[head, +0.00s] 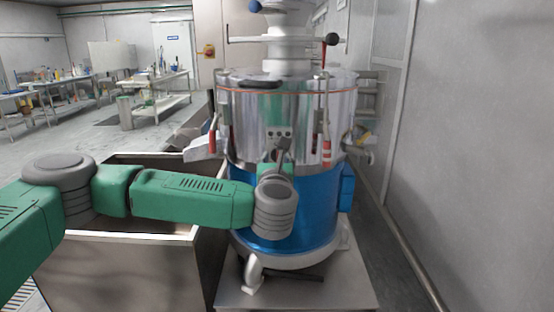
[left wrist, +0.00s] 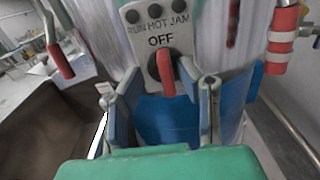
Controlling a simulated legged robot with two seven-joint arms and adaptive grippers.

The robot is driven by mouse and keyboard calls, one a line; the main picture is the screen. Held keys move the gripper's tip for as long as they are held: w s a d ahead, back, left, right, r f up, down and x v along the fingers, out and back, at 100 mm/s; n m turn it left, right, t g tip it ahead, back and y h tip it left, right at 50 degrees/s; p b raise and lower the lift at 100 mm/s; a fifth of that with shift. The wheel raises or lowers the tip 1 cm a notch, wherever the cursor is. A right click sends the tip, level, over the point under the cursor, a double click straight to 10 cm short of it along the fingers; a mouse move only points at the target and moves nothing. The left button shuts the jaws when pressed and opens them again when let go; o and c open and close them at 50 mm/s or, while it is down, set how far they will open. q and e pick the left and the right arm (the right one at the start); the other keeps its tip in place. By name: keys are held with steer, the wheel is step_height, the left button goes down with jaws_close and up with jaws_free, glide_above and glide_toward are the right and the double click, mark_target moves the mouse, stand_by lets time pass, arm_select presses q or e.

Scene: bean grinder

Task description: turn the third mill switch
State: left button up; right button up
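A steel and blue mill (head: 290,212) stands ahead. On its front is a grey panel (left wrist: 150,22) with dark round spots, the words RUN HOT JAM and OFF; it also shows in the head view (head: 278,133). A red switch (left wrist: 166,74) on a dark round base sits below OFF, its handle pointing down. My left gripper (left wrist: 163,82) is open, its two fingers on either side of the switch with gaps; I cannot tell whether they touch it. In the head view the left gripper (head: 283,148) hides the switch. My right gripper is not in view.
Red-handled latches (head: 326,152) hang on both sides of the panel. A steel bin (head: 120,270) stands at left, under my left arm. A wall (head: 470,150) closes the right side. Cluttered tables (head: 160,80) stand far back left.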

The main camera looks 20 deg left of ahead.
arm_select(q)
steer(key=shift+d, duration=0.3)
steer(key=shift+d+r, duration=0.1)
steer(key=shift+d, duration=0.1)
jaws_close()
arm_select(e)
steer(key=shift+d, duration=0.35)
